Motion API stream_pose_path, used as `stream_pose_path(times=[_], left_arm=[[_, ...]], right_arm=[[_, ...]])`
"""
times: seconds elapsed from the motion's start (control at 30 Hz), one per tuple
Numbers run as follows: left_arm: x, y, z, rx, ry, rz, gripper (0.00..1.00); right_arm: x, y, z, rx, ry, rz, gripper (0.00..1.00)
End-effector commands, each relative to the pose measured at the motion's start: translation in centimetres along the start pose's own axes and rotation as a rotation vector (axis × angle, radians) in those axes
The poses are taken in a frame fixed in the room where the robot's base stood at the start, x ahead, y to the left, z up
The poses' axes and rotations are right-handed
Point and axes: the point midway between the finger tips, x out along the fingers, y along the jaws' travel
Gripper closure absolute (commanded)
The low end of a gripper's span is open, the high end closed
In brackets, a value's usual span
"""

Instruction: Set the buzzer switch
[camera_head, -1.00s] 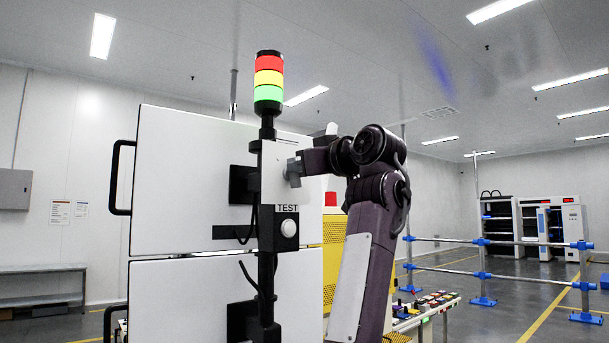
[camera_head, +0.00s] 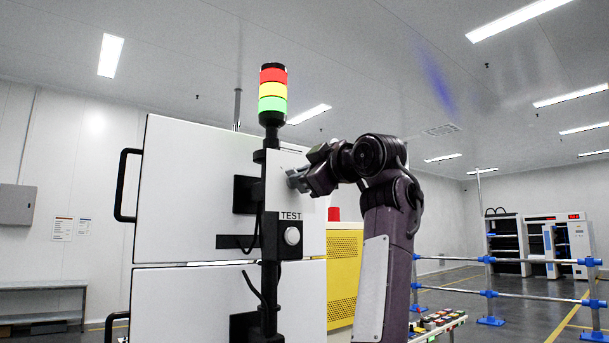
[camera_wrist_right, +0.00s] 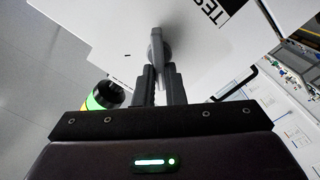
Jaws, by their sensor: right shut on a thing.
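The buzzer switch shows in the right wrist view as a grey knob with a flat handle (camera_wrist_right: 157,45) on a pale panel marked with part of "TEST". My right gripper (camera_wrist_right: 160,80) is shut on this handle, with a dark finger on each side. In the head view my right gripper (camera_head: 296,180) reaches from the right to the white control box (camera_head: 279,180) on the pole; the knob is largely hidden there. A round white button (camera_head: 292,236) sits under the "TEST" label. The stack light (camera_head: 272,92) above shows red, yellow and green. My left gripper is out of view.
A white cabinet (camera_head: 190,190) with black handles stands behind the pole. A yellow perforated panel (camera_head: 343,265) is beside it. Dark cables (camera_head: 254,287) hang by the pole. Blue-jointed rails (camera_head: 530,299) stand at the right.

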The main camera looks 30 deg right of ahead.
Motion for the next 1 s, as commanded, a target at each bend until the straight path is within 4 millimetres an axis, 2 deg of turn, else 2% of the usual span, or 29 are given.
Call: stream_pose_path(times=[0.43,0.47,0.6,0.87,1.0], left_arm=[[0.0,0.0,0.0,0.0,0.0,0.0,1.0],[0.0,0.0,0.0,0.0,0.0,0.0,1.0],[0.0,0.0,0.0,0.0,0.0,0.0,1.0],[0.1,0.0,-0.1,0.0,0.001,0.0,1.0],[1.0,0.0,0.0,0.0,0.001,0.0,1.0]], right_arm=[[0.1,0.0,0.0,-0.01,0.0,0.0,1.0],[0.1,0.0,0.0,-0.01,0.0,0.0,0.86],[0.1,0.0,0.0,-0.01,0.001,0.0,0.68],[-0.1,0.0,0.0,-0.009,0.001,0.002,0.68],[-1.2,-0.1,0.1,-0.009,0.004,0.004,0.68]])
